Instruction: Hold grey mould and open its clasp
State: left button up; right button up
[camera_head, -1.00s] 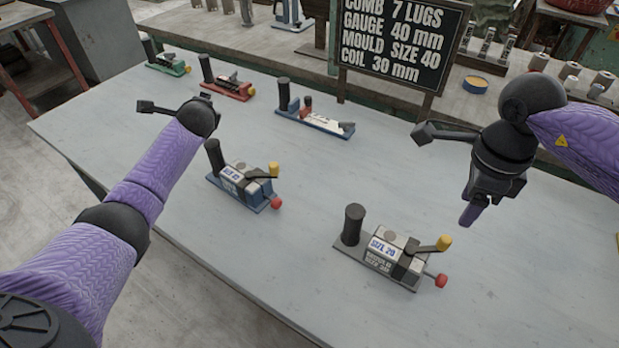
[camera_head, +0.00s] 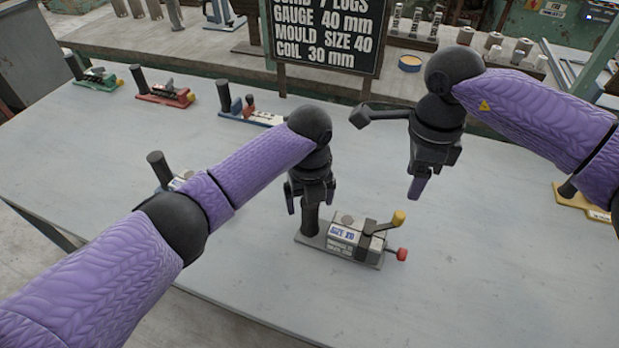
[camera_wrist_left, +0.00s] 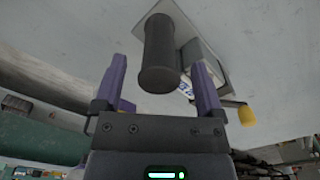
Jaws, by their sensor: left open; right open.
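The grey mould (camera_head: 345,240) stands on the table with a black upright handle (camera_head: 309,216) at its left end. Its clasp lever (camera_head: 383,226) has a yellow knob (camera_head: 398,217), and a red knob (camera_head: 402,254) sticks out at its right end. My left gripper (camera_head: 311,203) is open, pointing down at the handle. In the left wrist view the black handle (camera_wrist_left: 159,55) shows beyond and between the open fingers (camera_wrist_left: 160,85); I cannot tell if they touch it. My right gripper (camera_head: 417,190) hangs above and behind the mould's right end, apart from it, open and empty.
A blue mould (camera_head: 160,172) is partly hidden behind my left arm. Green (camera_head: 98,80), red (camera_head: 166,96) and blue-based (camera_head: 248,117) tools lie along the back. A yellow-based tool (camera_head: 580,200) is at the right. A black sign (camera_head: 330,35) stands behind. The table's front right is clear.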

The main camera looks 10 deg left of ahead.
pick_arm(q)
notch_tip(320, 180, down, 3)
jog(key=shift+f, duration=0.2)
grip_shut()
dwell(0.3)
dwell(0.3)
